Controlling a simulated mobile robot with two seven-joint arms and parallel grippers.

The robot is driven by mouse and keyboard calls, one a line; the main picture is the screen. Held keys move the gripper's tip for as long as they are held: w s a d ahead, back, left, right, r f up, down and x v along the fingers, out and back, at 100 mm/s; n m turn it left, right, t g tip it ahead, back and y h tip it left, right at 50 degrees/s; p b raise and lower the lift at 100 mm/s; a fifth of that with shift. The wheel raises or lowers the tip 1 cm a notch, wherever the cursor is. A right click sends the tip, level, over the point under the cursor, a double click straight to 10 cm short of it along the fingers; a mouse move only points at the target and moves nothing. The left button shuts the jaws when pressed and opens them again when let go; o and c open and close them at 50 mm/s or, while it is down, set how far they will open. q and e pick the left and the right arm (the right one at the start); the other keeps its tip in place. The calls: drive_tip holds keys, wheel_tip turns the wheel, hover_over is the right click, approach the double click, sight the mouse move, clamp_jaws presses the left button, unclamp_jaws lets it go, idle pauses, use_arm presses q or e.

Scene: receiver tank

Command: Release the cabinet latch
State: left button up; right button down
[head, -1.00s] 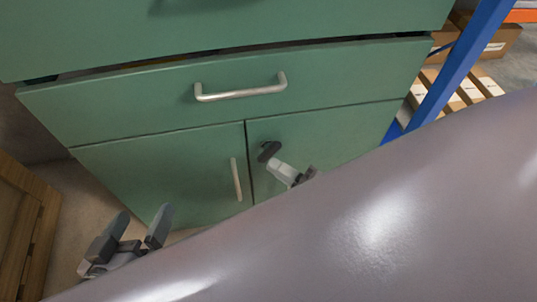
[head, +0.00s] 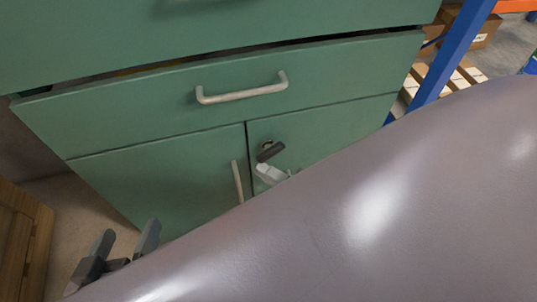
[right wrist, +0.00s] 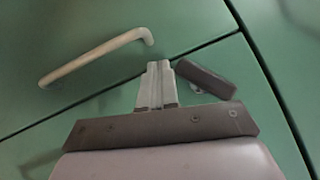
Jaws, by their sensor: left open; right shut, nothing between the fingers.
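The green cabinet (head: 150,105) fills the head view. A dark bar-shaped latch (head: 271,152) is on the right lower door, near the seam between the doors. It also shows in the right wrist view (right wrist: 206,77), slanting, with a small metal mount under it. My right gripper (head: 266,172) is shut and empty just below the latch in the head view. In the right wrist view, its pale fingertips (right wrist: 158,68) are together close beside one end of the latch; contact cannot be told. My left gripper (head: 128,240) is open at lower left, away from the cabinet latch.
A pale pull handle (head: 238,182) on the left door is close to my right gripper. A drawer handle (head: 242,94) is above. A wooden crate (head: 20,240) stands at left. A blue rack post (head: 455,55) and boxes (head: 470,25) are at right. My arm hides the lower right.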

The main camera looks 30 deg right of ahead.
use_arm(q)
drive_tip(key=shift+w+r, duration=0.1)
drive_tip(key=shift+r, duration=0.25)
idle(0.5)
idle(0.3)
